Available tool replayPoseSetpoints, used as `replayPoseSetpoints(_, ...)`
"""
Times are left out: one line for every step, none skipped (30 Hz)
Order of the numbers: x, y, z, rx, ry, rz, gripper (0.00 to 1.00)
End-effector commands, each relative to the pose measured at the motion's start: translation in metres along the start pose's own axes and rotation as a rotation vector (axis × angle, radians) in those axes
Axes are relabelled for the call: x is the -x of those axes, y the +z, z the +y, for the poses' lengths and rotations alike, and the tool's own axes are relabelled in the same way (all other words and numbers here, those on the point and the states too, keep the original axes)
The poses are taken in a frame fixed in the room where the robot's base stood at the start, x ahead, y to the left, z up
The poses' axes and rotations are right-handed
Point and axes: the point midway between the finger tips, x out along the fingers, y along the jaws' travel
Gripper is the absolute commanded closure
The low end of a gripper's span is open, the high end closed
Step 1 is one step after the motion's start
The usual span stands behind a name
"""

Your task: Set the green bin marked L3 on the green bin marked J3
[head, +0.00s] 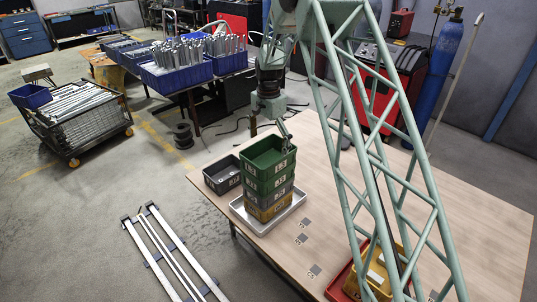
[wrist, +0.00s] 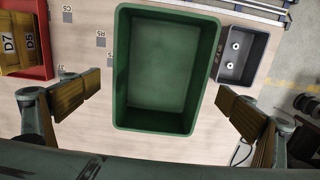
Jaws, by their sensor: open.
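A stack of bins stands on the near left of the table. Its top is an empty green bin (head: 268,153) with a white label too small to read surely, likely L3. Another green bin (head: 268,180) sits directly under it, label likewise unclear. The top bin fills the middle of the wrist view (wrist: 165,65), its inside empty. My gripper (head: 270,128) is above the stack; in the wrist view its two fingers (wrist: 160,105) are spread wide on either side of the top bin, apparently not touching it.
A dark grey bin (head: 222,175) stands close at left. Yellow bins (wrist: 15,45) sit in a red tray (wrist: 45,70). Marked table squares lie between.

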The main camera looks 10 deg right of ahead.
Motion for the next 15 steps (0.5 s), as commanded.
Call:
replayPoseSetpoints(0.007,0.000,0.000,0.000,-0.001,0.001,0.00)
replayPoseSetpoints(0.011,0.000,-0.001,0.000,-0.002,0.001,0.00)
replayPoseSetpoints(0.017,-0.001,-0.001,0.000,-0.002,0.001,0.00)
replayPoseSetpoints(0.021,0.000,-0.001,0.000,-0.002,0.001,0.00)
replayPoseSetpoints(0.025,0.000,-0.001,0.000,-0.001,0.001,0.00)
replayPoseSetpoints(0.029,0.000,-0.001,0.000,-0.001,0.001,0.00)
replayPoseSetpoints(0.032,0.000,-0.001,0.000,-0.001,0.001,0.00)
replayPoseSetpoints(0.035,-0.001,-0.001,0.000,-0.001,0.001,0.00)
replayPoseSetpoints(0.038,0.000,-0.001,0.000,-0.001,0.001,0.00)
replayPoseSetpoints(0.041,0.000,0.000,0.000,-0.001,0.000,0.00)
replayPoseSetpoints(0.043,0.000,0.000,0.000,-0.001,0.000,0.00)
replayPoseSetpoints(0.045,0.000,0.000,0.000,0.000,0.000,0.00)
replayPoseSetpoints(0.046,0.000,0.000,0.000,0.000,0.000,0.00)
replayPoseSetpoints(0.047,0.000,0.000,0.000,0.000,0.000,0.00)
replayPoseSetpoints(0.048,0.000,0.000,0.000,0.000,0.000,0.00)
